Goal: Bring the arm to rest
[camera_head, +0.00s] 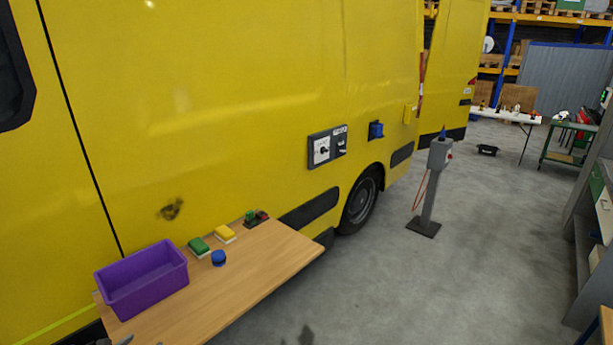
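Neither of my arms shows clearly in the head view. Small grey shapes (124,340) are cut off by the bottom edge at the lower left, over the wooden table. They may be the tips of my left gripper, but too little shows to be sure or to tell open from shut. My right gripper is out of the picture.
The wooden table (255,270) stands against the yellow van (240,90). It holds a purple bin (143,281), a green sponge (199,247), a yellow sponge (225,233) and a blue round item (218,258). A grey post (429,195) stands on open floor.

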